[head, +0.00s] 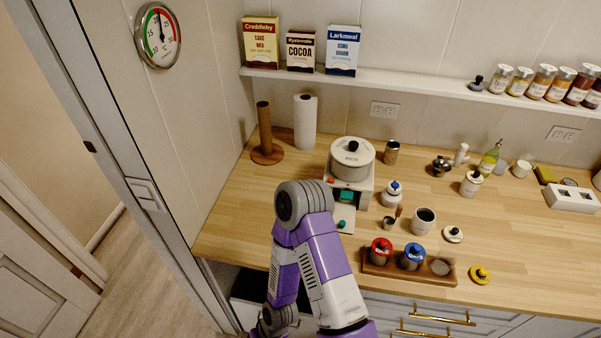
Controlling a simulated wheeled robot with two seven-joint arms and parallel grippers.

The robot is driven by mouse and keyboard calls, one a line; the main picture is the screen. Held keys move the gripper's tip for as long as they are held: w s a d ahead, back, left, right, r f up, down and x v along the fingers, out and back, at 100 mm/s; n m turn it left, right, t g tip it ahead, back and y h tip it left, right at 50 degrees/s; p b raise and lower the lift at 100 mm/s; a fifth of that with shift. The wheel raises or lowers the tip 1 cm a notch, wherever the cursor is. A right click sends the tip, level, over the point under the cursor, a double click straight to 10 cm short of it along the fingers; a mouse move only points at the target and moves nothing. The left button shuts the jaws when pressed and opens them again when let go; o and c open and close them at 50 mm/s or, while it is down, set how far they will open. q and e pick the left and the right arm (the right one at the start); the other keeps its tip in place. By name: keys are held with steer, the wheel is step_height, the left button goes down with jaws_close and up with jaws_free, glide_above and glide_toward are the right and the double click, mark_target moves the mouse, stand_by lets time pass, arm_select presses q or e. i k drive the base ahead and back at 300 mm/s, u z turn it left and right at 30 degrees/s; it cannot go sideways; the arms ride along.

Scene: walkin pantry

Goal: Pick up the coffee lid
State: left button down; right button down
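Two loose lids lie on the wooden counter, and no label shows which is the coffee lid. A white lid with a dark knob (453,234) lies right of an open canister with dark contents (423,221). A yellow lid with a dark knob (480,274) lies near the front edge, right of a wooden tray (374,271). The tray holds a red-lidded jar (380,254), a blue-lidded jar (412,259) and, at its right end, a round greyish spot too small to make out. Neither of my grippers is in view; one bent arm of mine shows at the bottom centre.
A white scale-like appliance with a pot (351,160) stands left of the jars. A small metal cup (389,223) and a white lidded jar (392,194) stand behind the tray. Bare counter (530,245) lies to the right. A shelf (420,85) runs above.

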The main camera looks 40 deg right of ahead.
mark_target(453, 234)
steer(key=u, duration=0.95)
steer(key=k, duration=1.75)
steer(key=z, duration=1.65)
